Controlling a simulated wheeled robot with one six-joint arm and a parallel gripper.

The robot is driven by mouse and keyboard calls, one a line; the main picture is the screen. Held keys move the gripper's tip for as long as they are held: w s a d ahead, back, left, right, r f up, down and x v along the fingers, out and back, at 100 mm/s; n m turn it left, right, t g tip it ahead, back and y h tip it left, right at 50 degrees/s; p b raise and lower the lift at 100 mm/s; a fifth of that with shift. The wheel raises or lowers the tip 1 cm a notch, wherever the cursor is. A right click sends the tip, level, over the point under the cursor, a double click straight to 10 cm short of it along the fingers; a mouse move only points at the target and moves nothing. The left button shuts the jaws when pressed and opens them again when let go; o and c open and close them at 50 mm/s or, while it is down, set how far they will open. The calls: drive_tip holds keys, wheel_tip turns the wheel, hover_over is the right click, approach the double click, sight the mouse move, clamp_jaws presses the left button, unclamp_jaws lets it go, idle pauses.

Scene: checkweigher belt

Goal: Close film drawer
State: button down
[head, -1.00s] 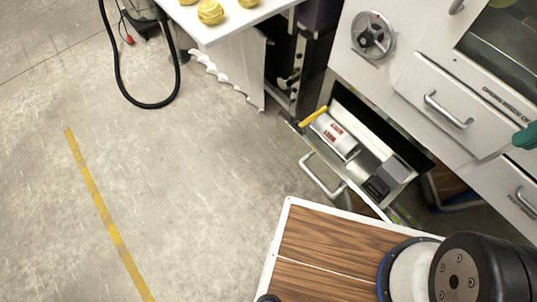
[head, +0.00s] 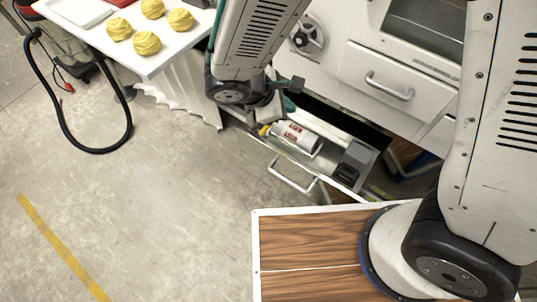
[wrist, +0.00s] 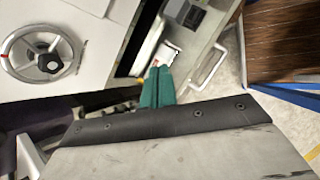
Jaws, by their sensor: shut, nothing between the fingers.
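The film drawer (head: 335,181) stands pulled out of the white cabinet, with its bar handle (head: 291,176) at its front. Inside lie a white roll with red print (head: 297,138) and a dark grey box (head: 354,160). In the wrist view the drawer's handle (wrist: 208,70) shows at the right of the fingers. My gripper (wrist: 159,72) has green fingers, shut and empty, pointing toward the drawer's inside. In the head view my gripper (head: 288,103) is above the drawer's back left part, partly hidden by my wrist. I cannot tell whether it touches anything.
A closed drawer (head: 383,83) sits above the open one. A handwheel (head: 308,36) is on the cabinet face. A white table (head: 150,60) with several yellow bundles stands at the left. A black hose (head: 70,135) lies at the left.

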drive_tip(key=s+a+f+n+t, duration=0.2)
drive_tip(key=s+a+f+n, duration=0.1)
drive_tip(key=a+f+n, duration=0.4)
drive_tip(key=n+t+y, duration=0.1)
drive_tip(key=n, duration=0.2)
approach(274, 153)
drive_tip(key=s+a+r, duration=0.2)
drive_tip(key=s+a, duration=0.2)
drive_tip(key=s, duration=0.2)
drive_tip(key=x, duration=0.4)
drive_tip(key=w+r+x, duration=0.1)
drive_tip(key=x, duration=0.3)
drive_tip(key=w+x, duration=0.1)
drive_tip(key=x, duration=0.3)
drive_tip(key=shift+d+r, duration=0.25)
drive_tip(key=shift+r, duration=0.15)
drive_tip(key=shift+w+d, duration=0.35)
drive_tip(key=shift+w, duration=0.05)
